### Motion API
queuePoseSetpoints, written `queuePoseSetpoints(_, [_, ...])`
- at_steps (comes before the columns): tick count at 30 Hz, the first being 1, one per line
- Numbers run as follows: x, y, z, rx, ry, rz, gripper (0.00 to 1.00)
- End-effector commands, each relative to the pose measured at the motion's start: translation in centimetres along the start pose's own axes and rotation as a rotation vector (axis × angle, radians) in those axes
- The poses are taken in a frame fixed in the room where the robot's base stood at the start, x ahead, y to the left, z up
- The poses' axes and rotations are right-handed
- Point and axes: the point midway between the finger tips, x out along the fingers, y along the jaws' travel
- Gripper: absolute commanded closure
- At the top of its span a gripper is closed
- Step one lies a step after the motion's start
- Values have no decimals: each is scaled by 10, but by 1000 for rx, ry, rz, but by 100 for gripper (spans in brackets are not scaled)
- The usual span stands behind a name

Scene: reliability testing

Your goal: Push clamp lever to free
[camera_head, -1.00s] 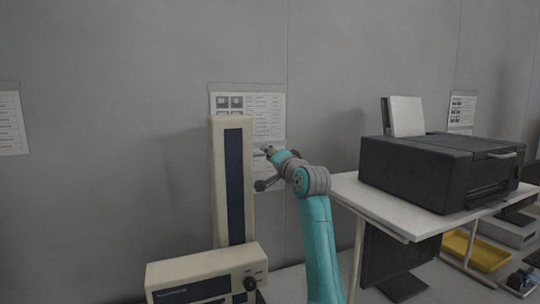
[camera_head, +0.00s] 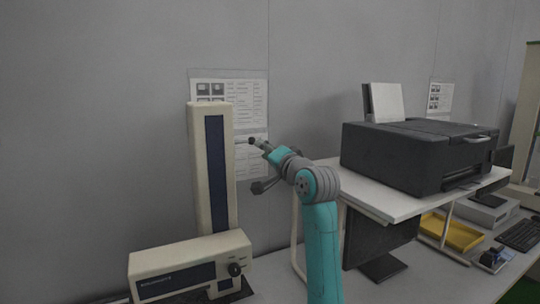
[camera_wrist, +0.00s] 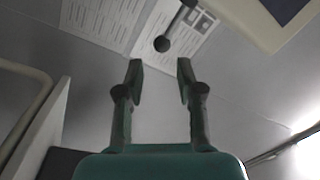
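The beige tester has a tall column (camera_head: 202,165) with a dark blue front strip, on the left in the head view. A short clamp lever with a dark ball knob (camera_head: 252,141) appears to stick out from the column's right side. In the wrist view the ball knob (camera_wrist: 162,44) and its dark rod show just past my fingertips, apart from them, with the rod running up toward the beige housing (camera_wrist: 243,18). My gripper (camera_head: 263,146) is close to the right of the knob. In the wrist view my gripper (camera_wrist: 160,70) is open, with nothing between its fingers.
The tester's low base (camera_head: 192,262) has a dark knob. A dark printer (camera_head: 415,155) stands on a white table (camera_head: 385,203) to the right. A dark monitor (camera_head: 375,243) and a yellow tray (camera_head: 452,233) are below. Posters (camera_head: 258,100) hang on the grey wall behind.

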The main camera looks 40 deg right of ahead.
Motion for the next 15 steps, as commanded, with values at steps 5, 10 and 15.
queuePoseSetpoints(5, [-22, 0, 1, 1, -1, 0, 63])
queuePoseSetpoints(10, [-29, 0, 1, 1, -2, -1, 63])
queuePoseSetpoints(15, [-30, 0, 1, 1, -2, 0, 63])
